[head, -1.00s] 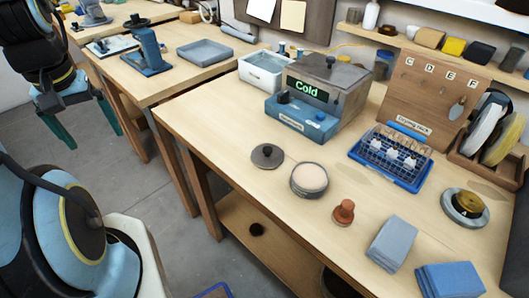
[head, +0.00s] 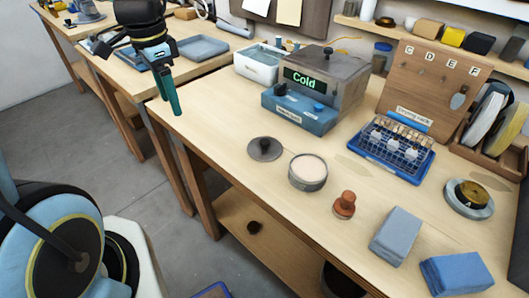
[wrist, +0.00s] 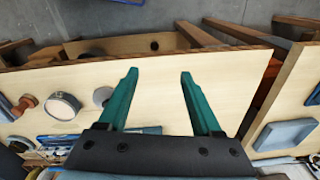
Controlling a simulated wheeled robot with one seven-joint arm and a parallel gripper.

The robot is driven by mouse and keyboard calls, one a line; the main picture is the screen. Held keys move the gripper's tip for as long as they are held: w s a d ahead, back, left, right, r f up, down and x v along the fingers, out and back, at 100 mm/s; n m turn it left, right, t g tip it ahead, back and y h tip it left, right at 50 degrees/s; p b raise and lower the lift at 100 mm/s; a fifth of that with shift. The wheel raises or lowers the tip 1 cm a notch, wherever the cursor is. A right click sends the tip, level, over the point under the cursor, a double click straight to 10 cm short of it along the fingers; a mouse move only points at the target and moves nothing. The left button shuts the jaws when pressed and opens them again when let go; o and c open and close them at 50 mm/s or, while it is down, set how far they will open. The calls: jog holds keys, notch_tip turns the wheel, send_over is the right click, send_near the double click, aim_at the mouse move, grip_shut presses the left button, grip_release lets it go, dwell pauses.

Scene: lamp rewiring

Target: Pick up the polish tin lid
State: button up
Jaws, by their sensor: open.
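The polish tin lid (head: 265,148) is a dark grey disc with a small knob, lying flat on the workbench. The open polish tin (head: 308,171) with pale contents stands just to its right. In the wrist view the lid (wrist: 102,96) shows left of my fingers, partly covered by the left finger, and the tin (wrist: 62,105) is further left. My gripper (head: 175,107) has teal fingers and is above the bench's left end, left of and apart from the lid. In the wrist view my gripper (wrist: 158,74) is open with nothing between its fingers.
A grey-blue box reading "Cold" (head: 297,118) stands behind the lid. A brown stamp-like knob (head: 345,205), folded cloths (head: 397,236) and a blue wire rack (head: 392,150) are to the right. The bench (head: 225,120) is clear left of the lid.

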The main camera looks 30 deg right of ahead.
jog(key=s+d+m+b, duration=0.1)
jog(key=s+d+m, duration=0.3)
jog(key=d+m, duration=0.4)
jog(key=m+b, duration=0.1)
jog(key=m, duration=0.7)
send_over(265, 141)
jog(key=f, duration=0.1)
jog(key=shift+g, duration=0.3)
jog(key=shift+f+p, duration=1.35)
jog(key=shift+f, duration=3.9)
grip_shut()
